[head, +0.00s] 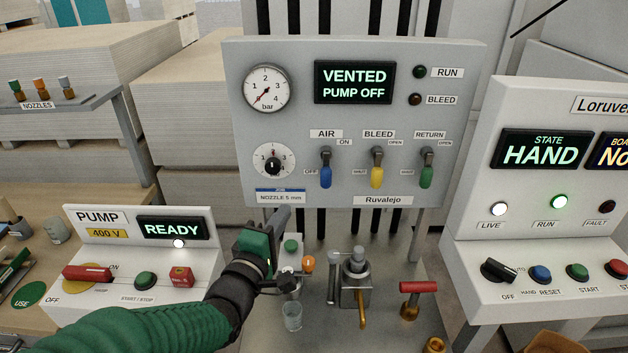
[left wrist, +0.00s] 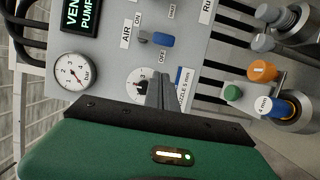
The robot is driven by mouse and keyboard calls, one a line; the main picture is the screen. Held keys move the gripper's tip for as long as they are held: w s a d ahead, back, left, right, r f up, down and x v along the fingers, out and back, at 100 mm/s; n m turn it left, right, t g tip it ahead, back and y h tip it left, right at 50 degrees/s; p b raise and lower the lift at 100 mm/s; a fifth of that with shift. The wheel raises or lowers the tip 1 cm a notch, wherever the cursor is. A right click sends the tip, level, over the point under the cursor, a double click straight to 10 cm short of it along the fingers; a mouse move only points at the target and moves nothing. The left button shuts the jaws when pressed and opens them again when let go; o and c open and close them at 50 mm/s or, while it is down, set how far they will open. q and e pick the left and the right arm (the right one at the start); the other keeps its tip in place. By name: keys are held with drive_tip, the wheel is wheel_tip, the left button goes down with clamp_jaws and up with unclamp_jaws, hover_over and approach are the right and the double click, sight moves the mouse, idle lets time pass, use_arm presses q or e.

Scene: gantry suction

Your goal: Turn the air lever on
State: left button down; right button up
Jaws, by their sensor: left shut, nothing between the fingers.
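The air lever (head: 326,177) has a blue handle that hangs down, beside the OFF label, on the grey Ruvalejo panel (head: 350,120). Its ON label is above and to the right. The lever also shows in the left wrist view (left wrist: 163,40), beyond my fingers. My left gripper (head: 283,214) is shut and empty, below and left of the lever and apart from it. In the left wrist view my closed fingers (left wrist: 164,88) appear in front of the dial near the NOZZLE 5 mm label. My right gripper is out of view.
Yellow bleed (head: 377,177) and green return (head: 426,177) levers hang to the right. The display (head: 354,82) reads VENTED, PUMP OFF. Below stand a metal fitting (head: 356,280) and a red-handled valve (head: 418,290). The pump box (head: 130,270) is left, a HAND console (head: 545,200) right.

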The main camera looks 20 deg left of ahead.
use_arm(q)
drive_tip(key=w+r+p, duration=0.1)
drive_tip(key=p, duration=0.4)
approach(326, 168)
drive_tip(key=w+a+f, duration=0.1)
drive_tip(key=w+f, duration=0.2)
drive_tip(key=w, duration=0.3)
drive_tip(key=shift+s+a+r, duration=0.1)
drive_tip(key=shift+s+a, duration=0.05)
drive_tip(key=shift+a, duration=0.05)
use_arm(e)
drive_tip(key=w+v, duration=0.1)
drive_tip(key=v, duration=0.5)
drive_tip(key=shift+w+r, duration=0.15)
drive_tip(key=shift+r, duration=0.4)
use_arm(q)
drive_tip(key=shift+a, duration=0.1)
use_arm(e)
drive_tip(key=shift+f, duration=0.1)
